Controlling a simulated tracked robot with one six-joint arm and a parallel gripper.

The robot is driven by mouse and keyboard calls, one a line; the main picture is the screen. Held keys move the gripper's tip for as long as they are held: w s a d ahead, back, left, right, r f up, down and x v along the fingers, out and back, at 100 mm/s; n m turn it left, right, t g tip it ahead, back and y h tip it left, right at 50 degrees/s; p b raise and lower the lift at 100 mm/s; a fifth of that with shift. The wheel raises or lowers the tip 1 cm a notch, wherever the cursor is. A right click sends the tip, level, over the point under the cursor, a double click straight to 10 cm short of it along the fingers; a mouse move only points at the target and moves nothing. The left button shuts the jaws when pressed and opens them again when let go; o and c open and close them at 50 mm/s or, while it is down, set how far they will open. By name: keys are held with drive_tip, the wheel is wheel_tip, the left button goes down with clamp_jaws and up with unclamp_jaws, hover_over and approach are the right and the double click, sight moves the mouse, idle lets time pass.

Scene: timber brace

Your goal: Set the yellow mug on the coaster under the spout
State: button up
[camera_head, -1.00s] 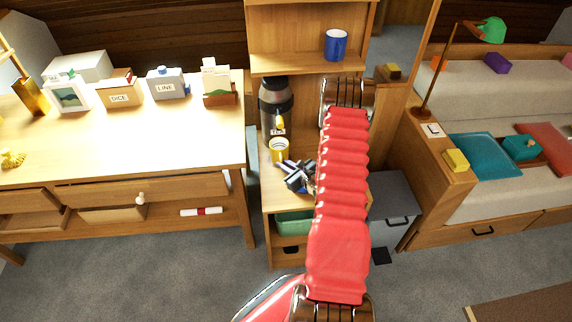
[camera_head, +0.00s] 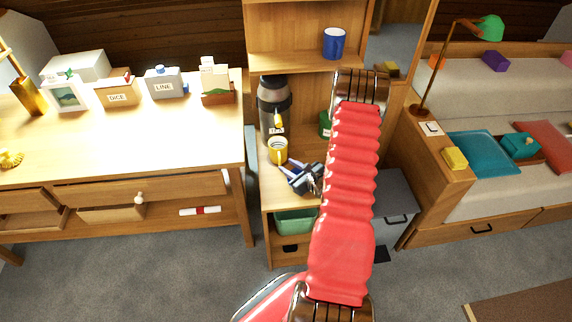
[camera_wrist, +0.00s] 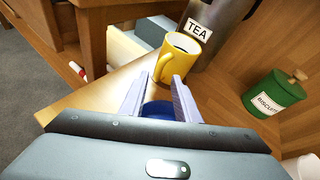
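The yellow mug (camera_head: 277,151) stands upright on the wooden shelf, in front of the dark tea urn (camera_head: 273,103) and close below its yellow spout (camera_head: 279,120). In the wrist view the mug (camera_wrist: 184,51) has its handle towards me, just beyond my fingertips. My gripper (camera_head: 287,167) is open at the mug's near right side, its fingers (camera_wrist: 160,78) apart with no mug between them. A round blue thing (camera_wrist: 158,110) shows low between the fingers; I cannot tell whether it is the coaster. The mug's underside is hidden.
A green biscuit tin (camera_wrist: 274,93) stands on the shelf to the right. A blue mug (camera_head: 334,43) sits on the shelf above. The desk (camera_head: 150,140) is to the left. My red arm covers part of the right side.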

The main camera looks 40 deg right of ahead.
drive_tip(key=v, duration=0.7)
drive_tip(key=shift+s+r, duration=0.2)
drive_tip(key=shift+s, duration=0.1)
drive_tip(key=shift+w, duration=0.1)
